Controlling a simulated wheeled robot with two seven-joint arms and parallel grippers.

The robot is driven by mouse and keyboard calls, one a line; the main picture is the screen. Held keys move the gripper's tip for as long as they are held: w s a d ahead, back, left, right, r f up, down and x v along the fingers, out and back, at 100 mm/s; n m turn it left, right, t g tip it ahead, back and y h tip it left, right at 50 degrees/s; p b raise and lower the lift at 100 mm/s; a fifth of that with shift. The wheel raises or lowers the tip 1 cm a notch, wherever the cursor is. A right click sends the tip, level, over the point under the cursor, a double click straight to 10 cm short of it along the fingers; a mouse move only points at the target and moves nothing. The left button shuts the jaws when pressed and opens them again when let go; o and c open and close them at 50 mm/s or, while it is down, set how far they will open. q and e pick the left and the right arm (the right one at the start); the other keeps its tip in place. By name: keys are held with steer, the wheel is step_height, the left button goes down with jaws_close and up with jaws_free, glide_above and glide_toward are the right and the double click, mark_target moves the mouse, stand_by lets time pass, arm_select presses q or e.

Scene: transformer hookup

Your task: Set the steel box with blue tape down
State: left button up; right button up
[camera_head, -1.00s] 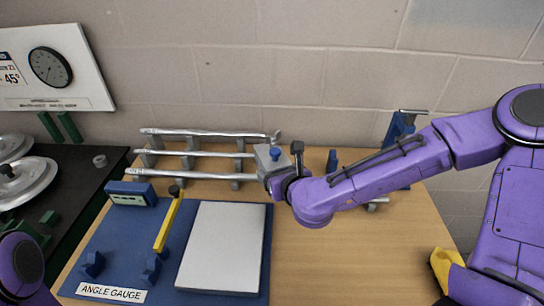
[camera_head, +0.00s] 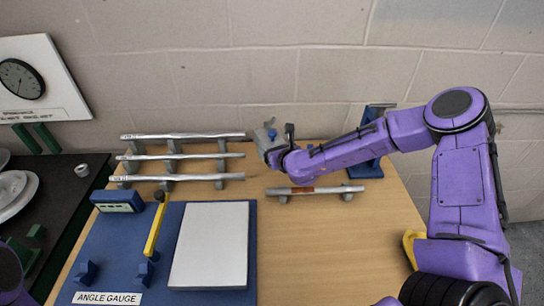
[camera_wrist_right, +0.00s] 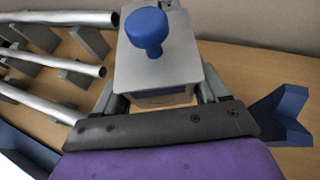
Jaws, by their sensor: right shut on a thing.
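The steel box (camera_head: 267,140) is grey with a blue knob on top. It also shows from above in the right wrist view (camera_wrist_right: 178,52); I cannot make out blue tape on it for sure. My right gripper (camera_head: 277,153) is shut on the box, with a finger on either side of it. The box looks held above the back of the wooden table (camera_head: 330,235), just right of the rod ends; its exact height is hard to tell. My left gripper is out of view; only part of the left arm shows at the lower left edge.
Several metal rods (camera_head: 190,135) lie on grey supports left of the box. A rod with a red-brown band (camera_head: 325,189) rests in front. A blue stand (camera_head: 368,168) is at right. A blue angle gauge board (camera_head: 192,297) with a pale plate fills the left; the table's front right is clear.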

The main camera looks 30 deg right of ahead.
steer(key=w+f, duration=0.2)
steer(key=f, duration=0.1)
steer(key=shift+w+d, duration=0.3)
steer(key=shift+d, duration=0.05)
step_height(320, 180, down, 2)
steer(key=shift+f+p, duration=0.15)
steer(key=shift+p, duration=0.75)
steer(key=shift+f, duration=0.3)
steer(key=shift+f+b, duration=0.25)
steer(key=shift+b, duration=0.1)
steer(key=o, duration=1.2)
steer(key=shift+c, duration=0.2)
steer(key=shift+r, duration=0.2)
steer(key=v, duration=1.2)
steer(key=shift+s, duration=0.1)
